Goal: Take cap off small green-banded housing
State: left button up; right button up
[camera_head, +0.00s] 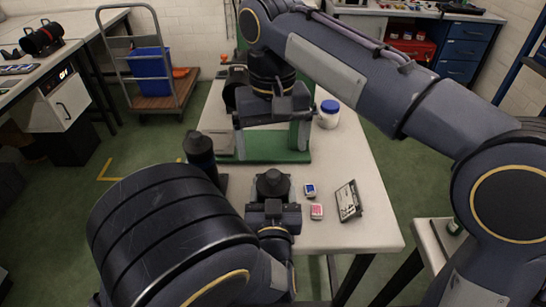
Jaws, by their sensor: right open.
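My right gripper (271,124) hangs over the back half of the white table, pointing down, with its fingers spread wide and nothing visible between them. My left gripper (272,200) is low over the front of the table, beside a dark round piece (272,182). I cannot tell whether it grips that piece. A dark cylinder with a black top (200,150) stands upright at the table's left edge, partly behind my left arm. Another dark cylindrical thing (236,85) is partly hidden behind my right wrist. I cannot make out a green band on either.
A green fixture (262,155) stands under my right gripper. A blue-lidded white jar (329,114), a blue box (309,190), a pink box (316,211) and a tilted dark-framed panel (348,201) are on the table (375,228). The table's right side is mostly clear.

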aim_at(273, 172)
notch_tip(273, 172, down, 9)
jog(key=n, duration=0.4)
jog(key=shift+r+n, duration=0.2)
jog(key=shift+n, duration=0.1)
jog(key=shift+c, duration=0.2)
jog(key=c, duration=1.1)
jog(key=shift+r, duration=0.25)
jog(key=shift+r, duration=0.95)
